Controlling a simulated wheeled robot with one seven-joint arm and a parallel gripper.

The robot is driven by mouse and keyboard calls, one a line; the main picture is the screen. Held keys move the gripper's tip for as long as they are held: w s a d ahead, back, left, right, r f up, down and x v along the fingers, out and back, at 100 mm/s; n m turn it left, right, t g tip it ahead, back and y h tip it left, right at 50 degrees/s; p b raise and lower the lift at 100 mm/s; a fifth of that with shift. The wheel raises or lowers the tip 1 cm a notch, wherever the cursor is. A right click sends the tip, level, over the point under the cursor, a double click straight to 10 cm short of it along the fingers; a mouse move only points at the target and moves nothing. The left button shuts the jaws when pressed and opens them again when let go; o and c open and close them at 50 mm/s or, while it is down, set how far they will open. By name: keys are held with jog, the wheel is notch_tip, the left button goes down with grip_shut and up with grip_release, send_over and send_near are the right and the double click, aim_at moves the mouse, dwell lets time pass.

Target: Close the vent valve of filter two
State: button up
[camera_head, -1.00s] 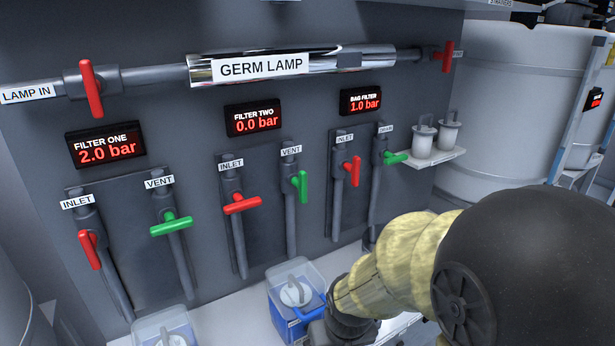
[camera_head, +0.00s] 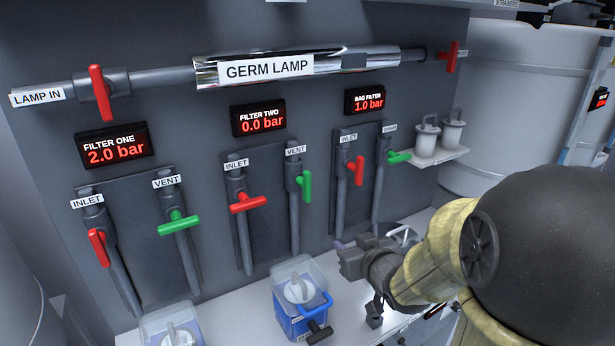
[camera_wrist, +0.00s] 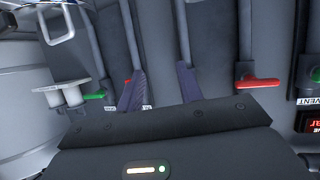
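The vent valve of filter two has a green handle (camera_head: 304,186) that stands upright, in line with its pipe (camera_head: 294,222), under the VENT label (camera_head: 295,150). The filter two display (camera_head: 259,120) reads 0.0 bar. Its red inlet handle (camera_head: 247,203) lies crosswise and also shows in the wrist view (camera_wrist: 258,84). My gripper (camera_head: 345,254) is below and right of the green handle, apart from it. In the wrist view the two fingers (camera_wrist: 160,84) are spread with nothing between them. The green vent handle cannot be made out there.
Filter one's valves (camera_head: 180,223) stand to the left and the bag filter's red inlet handle (camera_head: 355,170) to the right. A blue container (camera_head: 300,312) with a clear top sits on the ledge below. White canisters (camera_head: 427,138) stand on a small shelf at right.

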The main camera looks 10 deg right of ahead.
notch_tip(320, 180, up, 8)
jog(key=n+t+y, duration=0.2)
jog(key=t+y, duration=0.1)
jog(key=y, duration=0.1)
jog(key=shift+s+a+t+p, duration=0.3)
jog(key=shift+s+a, duration=0.1)
jog(key=shift+a, duration=0.05)
jog(key=shift+w+r, duration=0.1)
jog(key=p, duration=1.1)
send_near(309, 181)
jog(key=p+x, duration=0.2)
jog(key=x, duration=0.9)
jog(key=shift+w, duration=0.1)
